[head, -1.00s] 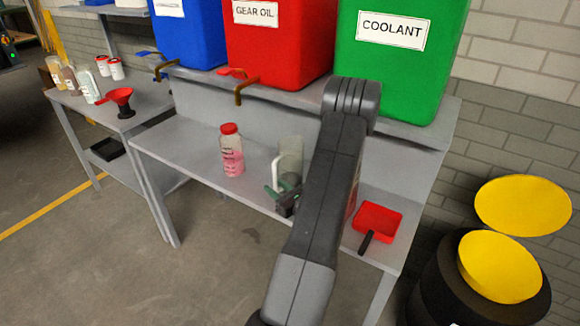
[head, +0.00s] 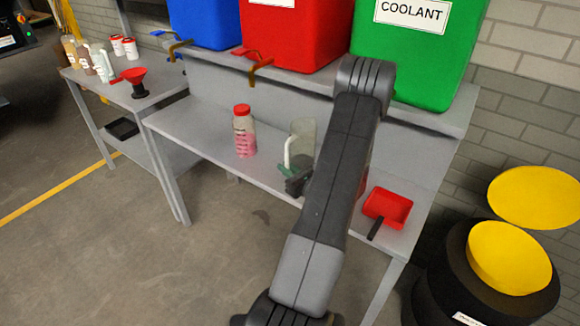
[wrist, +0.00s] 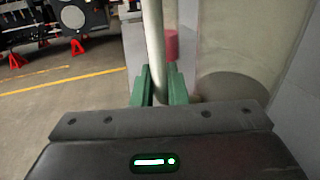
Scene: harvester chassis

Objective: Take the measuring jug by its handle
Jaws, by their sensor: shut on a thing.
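The measuring jug (head: 303,138) is a clear, greyish vessel with a white handle on its left side. It stands upright on the grey bench shelf, partly hidden behind my arm. My gripper (head: 289,172) has green fingers and is at the lower part of the handle. In the wrist view the green fingers of my gripper (wrist: 160,86) are on both sides of the white handle (wrist: 154,40), shut on it. The jug's clear body (wrist: 225,50) is just right of the fingers there.
A red-capped bottle of pink liquid (head: 244,132) stands left of the jug. A red scoop with a black handle (head: 388,207) lies to the right. Red and green tanks (head: 300,35) (head: 410,60) stand above on the ledge. Yellow-topped drums (head: 510,258) are at the right.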

